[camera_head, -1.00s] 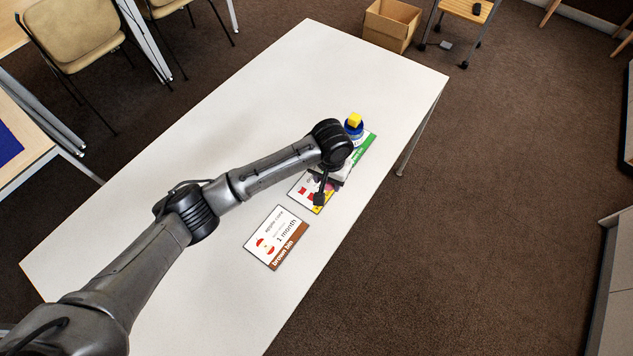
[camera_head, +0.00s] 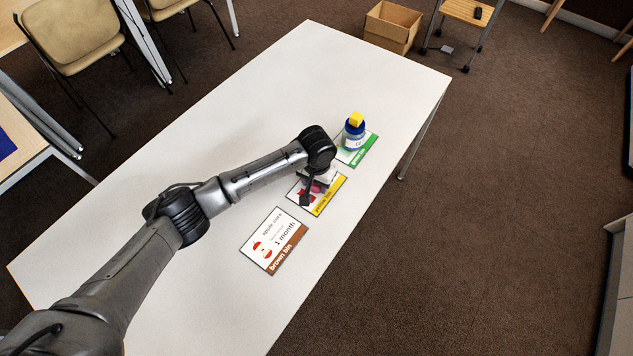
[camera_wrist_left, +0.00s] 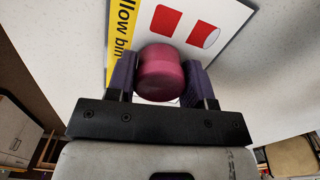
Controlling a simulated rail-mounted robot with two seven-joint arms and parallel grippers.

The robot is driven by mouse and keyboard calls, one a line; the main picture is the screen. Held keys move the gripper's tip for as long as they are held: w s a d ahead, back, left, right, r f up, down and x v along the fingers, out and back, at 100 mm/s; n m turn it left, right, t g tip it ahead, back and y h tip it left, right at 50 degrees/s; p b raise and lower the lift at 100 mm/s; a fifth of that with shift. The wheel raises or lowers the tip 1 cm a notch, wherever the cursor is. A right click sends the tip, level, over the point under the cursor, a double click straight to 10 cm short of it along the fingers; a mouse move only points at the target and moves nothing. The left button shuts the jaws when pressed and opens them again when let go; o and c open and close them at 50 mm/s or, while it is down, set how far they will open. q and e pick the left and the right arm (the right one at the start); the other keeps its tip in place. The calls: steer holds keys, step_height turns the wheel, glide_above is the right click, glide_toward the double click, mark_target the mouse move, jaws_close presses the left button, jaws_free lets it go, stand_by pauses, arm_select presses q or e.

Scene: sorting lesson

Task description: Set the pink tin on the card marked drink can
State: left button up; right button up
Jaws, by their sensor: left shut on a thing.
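My left gripper (camera_head: 318,183) is shut on the pink tin (camera_wrist_left: 160,74), with one finger on each side of it in the left wrist view. In the head view, the gripper and wrist mostly hide the tin. The card with the red can pictures and a yellow "yellow bin" strip (camera_head: 328,198) lies on the table under the gripper. In the left wrist view the tin overlaps this card (camera_wrist_left: 228,12), next to its printed cans. I cannot tell whether the tin touches the card. My right gripper is not in view.
A brown bin card (camera_head: 272,242) with an apple core picture lies nearer. The white table (camera_head: 230,120) is clear on the left.

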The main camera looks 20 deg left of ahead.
arm_select(q)
steer(key=o, duration=0.9)
steer(key=shift+f, duration=0.1)
steer(key=shift+o, duration=0.2)
steer(key=shift+r, duration=0.4)
step_height(320, 180, up, 12)
steer(key=p, duration=0.4)
steer(key=shift+f, duration=0.2)
